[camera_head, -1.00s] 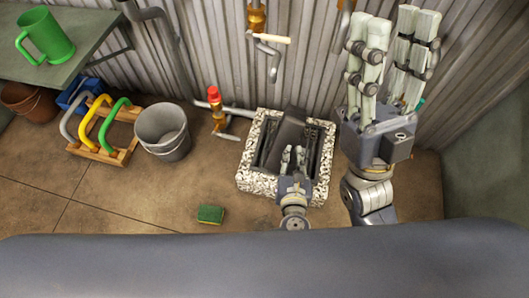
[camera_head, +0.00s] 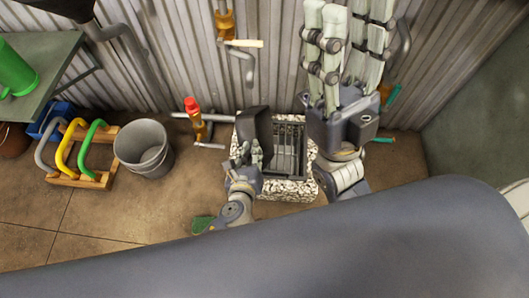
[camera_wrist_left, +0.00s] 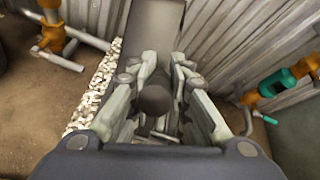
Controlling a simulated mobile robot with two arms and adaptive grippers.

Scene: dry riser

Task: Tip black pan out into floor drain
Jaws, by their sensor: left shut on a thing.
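The black pan (camera_head: 256,130) is over the left part of the floor drain, tilted with a broad dark side showing; whether it holds anything is hidden. The floor drain (camera_head: 290,150) is a dark slotted grate in a speckled stone surround. My left gripper (camera_head: 250,153) is shut on the pan's handle at the drain's front left. In the left wrist view its fingers (camera_wrist_left: 155,95) close around the dark round handle, with the pan (camera_wrist_left: 153,28) stretching away beyond. My right gripper (camera_head: 345,45) is raised at the drain's right, fingers apart and empty.
A grey bucket (camera_head: 143,150), a wooden rack with coloured handles (camera_head: 78,150) and a red-capped valve (camera_head: 196,120) stand left of the drain. A green sponge (camera_head: 203,223) is partly hidden by my arm. A corrugated wall with pipes (camera_head: 243,62) rises behind.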

